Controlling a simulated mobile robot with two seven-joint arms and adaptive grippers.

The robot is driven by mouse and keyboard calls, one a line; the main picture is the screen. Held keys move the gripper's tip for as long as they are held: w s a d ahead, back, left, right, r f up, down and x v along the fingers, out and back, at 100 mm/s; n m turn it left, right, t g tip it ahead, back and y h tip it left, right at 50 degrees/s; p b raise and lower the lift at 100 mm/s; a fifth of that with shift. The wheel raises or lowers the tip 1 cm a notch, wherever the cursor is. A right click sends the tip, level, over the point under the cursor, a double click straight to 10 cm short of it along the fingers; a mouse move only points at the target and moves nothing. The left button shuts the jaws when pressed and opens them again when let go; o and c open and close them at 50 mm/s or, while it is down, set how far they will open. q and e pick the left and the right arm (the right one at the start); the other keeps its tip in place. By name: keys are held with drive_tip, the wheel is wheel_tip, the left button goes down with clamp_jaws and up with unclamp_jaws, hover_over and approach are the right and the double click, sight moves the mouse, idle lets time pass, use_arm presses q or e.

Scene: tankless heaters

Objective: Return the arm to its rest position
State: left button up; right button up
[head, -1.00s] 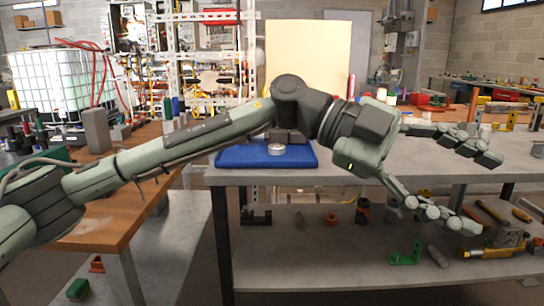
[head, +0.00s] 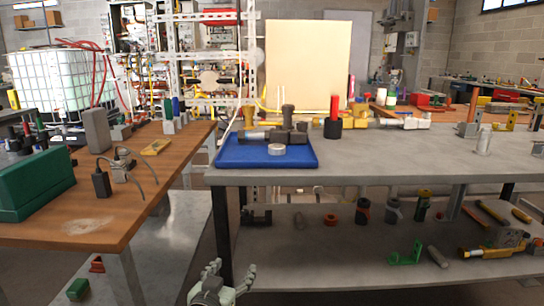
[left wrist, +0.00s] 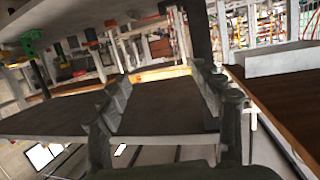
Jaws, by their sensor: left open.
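My left gripper (head: 222,282) shows at the bottom edge of the head view, low on the floor side of the grey workbench (head: 400,170), with its fingers pointing up and apart. In the left wrist view its two fingers (left wrist: 165,95) stand wide apart with nothing between them. The rest of the left arm is out of the head view. My right gripper is in neither view.
A blue tray (head: 225,158) with a pipe fitting and a silver puck (head: 277,149) sits on the grey bench. A lower shelf (head: 330,260) holds several parts. A wooden table (head: 130,215) with a green box (head: 32,185) stands at left, a gap between.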

use_arm(q)
drive_tip(key=s+a+f+n+g+y, duration=0.1)
drive_tip(key=s+a+f+g+y, duration=0.15)
drive_tip(key=s+a+f, duration=0.5)
drive_tip(key=s+a+f+g+y, duration=0.1)
drive_tip(key=s+a+f+g, duration=0.3)
drive_tip(key=s+f, duration=0.6)
drive_tip(key=s+a+f+g, duration=0.2)
drive_tip(key=s+a+f, duration=0.1)
drive_tip(key=s+f, duration=0.2)
drive_tip(key=s+a+f+g, duration=0.3)
drive_tip(key=s+f, duration=0.2)
drive_tip(key=s, duration=0.5)
drive_tip(key=shift+y, duration=0.35)
